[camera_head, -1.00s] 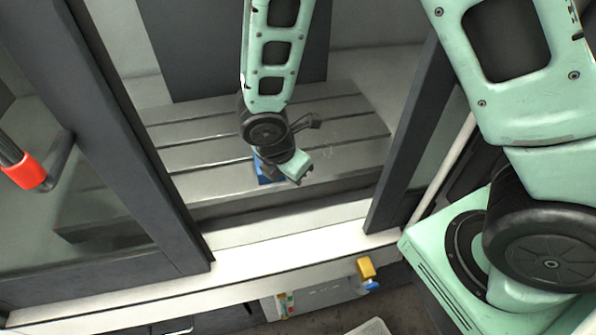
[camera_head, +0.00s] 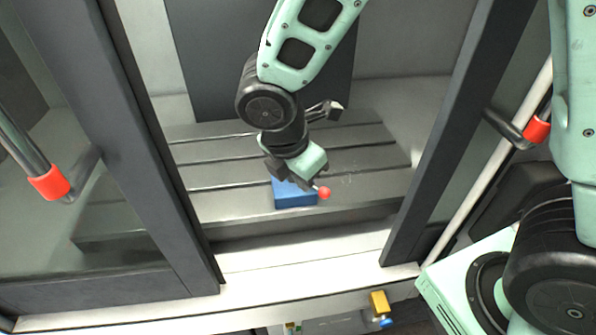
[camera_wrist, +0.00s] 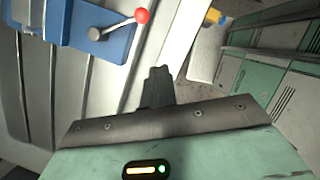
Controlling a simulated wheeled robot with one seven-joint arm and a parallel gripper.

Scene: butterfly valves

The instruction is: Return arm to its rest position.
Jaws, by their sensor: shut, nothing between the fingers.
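My arm reaches through the open doorway of a machine. My gripper (camera_head: 313,187) is at its end, over the grooved grey bed (camera_head: 225,176), just above a blue block (camera_head: 294,197) in the head view. In the wrist view the gripper fingers (camera_wrist: 157,85) show dark and close together, with nothing between them. The blue block (camera_wrist: 75,25) carries a metal lever with a red ball knob (camera_wrist: 142,16). The knob also shows beside the gripper in the head view (camera_head: 325,193). The gripper hides part of the block there; no contact is visible.
Dark door frames stand left (camera_head: 130,130) and right (camera_head: 447,130) of the arm. Red-ended door handles (camera_head: 48,183) show on both sides. A white sill (camera_head: 300,250) runs in front, with a yellow and blue valve (camera_head: 379,303) below it.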

